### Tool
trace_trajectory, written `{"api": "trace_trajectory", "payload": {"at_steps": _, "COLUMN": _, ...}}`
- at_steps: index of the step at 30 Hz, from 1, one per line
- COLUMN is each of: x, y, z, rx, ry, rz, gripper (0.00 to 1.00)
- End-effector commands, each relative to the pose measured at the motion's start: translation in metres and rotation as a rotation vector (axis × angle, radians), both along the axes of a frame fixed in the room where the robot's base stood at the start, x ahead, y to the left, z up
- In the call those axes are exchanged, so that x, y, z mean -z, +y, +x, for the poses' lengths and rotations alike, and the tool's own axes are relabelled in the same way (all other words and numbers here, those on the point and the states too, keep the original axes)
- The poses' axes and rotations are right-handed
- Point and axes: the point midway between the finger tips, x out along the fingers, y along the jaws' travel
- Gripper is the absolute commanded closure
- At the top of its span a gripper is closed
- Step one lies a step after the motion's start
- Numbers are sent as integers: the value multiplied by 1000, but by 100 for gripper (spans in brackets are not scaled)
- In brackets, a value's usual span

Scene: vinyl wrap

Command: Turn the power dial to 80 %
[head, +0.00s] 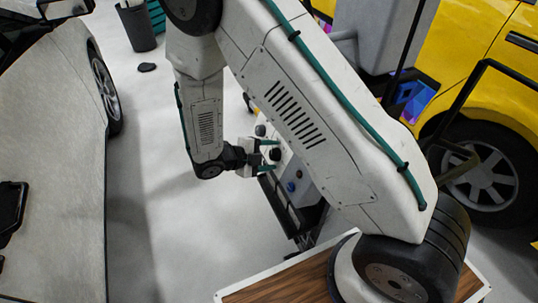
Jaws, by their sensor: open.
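My gripper (267,157) is near the middle of the head view, with its two green-tipped fingers apart and pointing right. A grey control box (305,191) stands just right of it, partly hidden behind my arm. A dark round dial (275,154) on the box's face shows between the open fingers. I cannot tell whether the fingers touch it. Another dark knob (260,130) is above it, and a blue button (291,187) and a small red one (298,174) are lower on the face. Any dial marks or readout are too small to read.
A pale car (60,150) stands at the left and a yellow car (485,60) at the right. A dark frame (284,208) is below the box. A dark bin (138,28) is at the back. The grey floor (170,230) is clear left of the box.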

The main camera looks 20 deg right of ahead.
Motion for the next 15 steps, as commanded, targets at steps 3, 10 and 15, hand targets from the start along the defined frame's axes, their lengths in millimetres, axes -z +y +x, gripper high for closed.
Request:
{"api": "trace_trajectory", "payload": {"at_steps": 3, "x": 0, "y": -1, "z": 0, "rx": 0, "ry": 0, "rz": 0, "gripper": 40}}
{"api": "trace_trajectory", "payload": {"at_steps": 10, "x": 0, "y": 0, "z": 0, "rx": 0, "ry": -1, "rz": 0, "gripper": 76}}
{"api": "trace_trajectory", "payload": {"at_steps": 15, "x": 0, "y": 0, "z": 0, "rx": 1, "ry": -2, "rz": 0, "gripper": 84}}
